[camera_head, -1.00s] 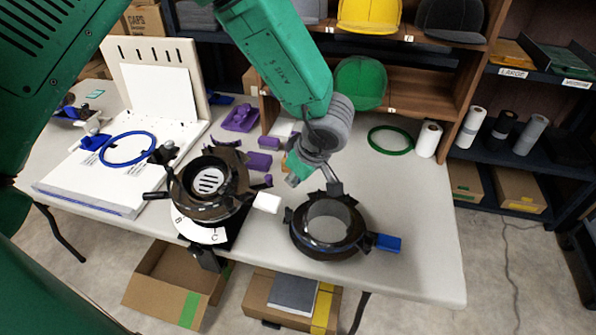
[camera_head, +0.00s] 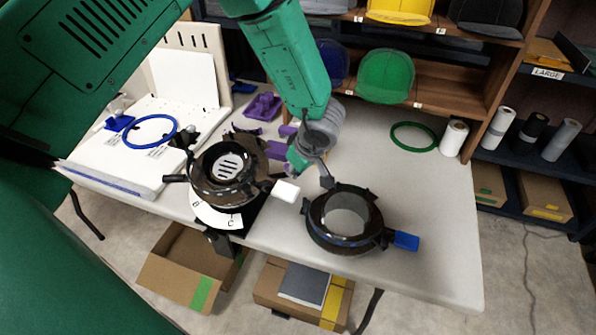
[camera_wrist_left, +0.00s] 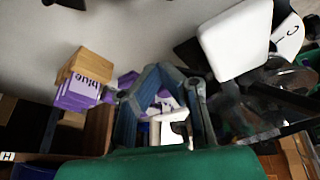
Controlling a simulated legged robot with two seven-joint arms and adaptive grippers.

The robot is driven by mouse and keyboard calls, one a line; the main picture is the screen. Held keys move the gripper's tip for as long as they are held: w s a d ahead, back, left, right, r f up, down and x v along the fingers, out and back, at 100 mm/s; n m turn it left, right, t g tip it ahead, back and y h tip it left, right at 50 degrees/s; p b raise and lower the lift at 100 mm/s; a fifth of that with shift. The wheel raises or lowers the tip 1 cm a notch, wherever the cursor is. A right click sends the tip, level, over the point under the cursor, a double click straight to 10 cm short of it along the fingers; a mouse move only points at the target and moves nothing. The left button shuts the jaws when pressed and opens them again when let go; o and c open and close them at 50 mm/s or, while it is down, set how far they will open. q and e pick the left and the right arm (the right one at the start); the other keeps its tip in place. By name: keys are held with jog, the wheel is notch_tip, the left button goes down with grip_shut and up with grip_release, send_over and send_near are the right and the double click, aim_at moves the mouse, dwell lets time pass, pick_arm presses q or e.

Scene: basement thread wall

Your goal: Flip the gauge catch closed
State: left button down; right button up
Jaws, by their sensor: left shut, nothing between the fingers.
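The gauge (camera_head: 228,168) is a round dark brown fixture on a black stand, with a white lettered plate (camera_head: 222,218) at its front. A white-ended catch lever (camera_head: 286,191) sticks out from its right side, and its block also shows large in the left wrist view (camera_wrist_left: 237,40). My left gripper (camera_head: 325,181) is shut and empty, pointing down just right of the white lever end and apart from it. In the left wrist view the gripper (camera_wrist_left: 165,100) is left of and below the white block. The right gripper is not in view.
A loose dark ring (camera_head: 345,248) with a blue-ended lever (camera_head: 405,240) sits right of the gauge, close below my left gripper. Purple blocks (camera_head: 262,106) lie behind. A green hoop (camera_head: 414,137) and white roll (camera_head: 454,138) stand back right. The table's right front is clear.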

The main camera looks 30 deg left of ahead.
pick_arm(q)
jog(key=w+a+n+p, duration=0.1)
jog(key=n+p, duration=0.1)
jog(key=w+a+n+g+p, duration=0.1)
jog(key=n+p, duration=0.1)
jog(key=p, duration=0.1)
jog(key=shift+w+a+r, duration=0.15)
jog(key=shift+w+r, duration=0.05)
jog(key=shift+w, duration=0.1)
jog(key=shift+s+d, duration=0.15)
jog(key=shift+d, duration=0.05)
jog(key=shift+s+d+f+p, duration=0.1)
jog(key=shift+s+d+p, duration=0.2)
jog(key=shift+s, duration=0.3)
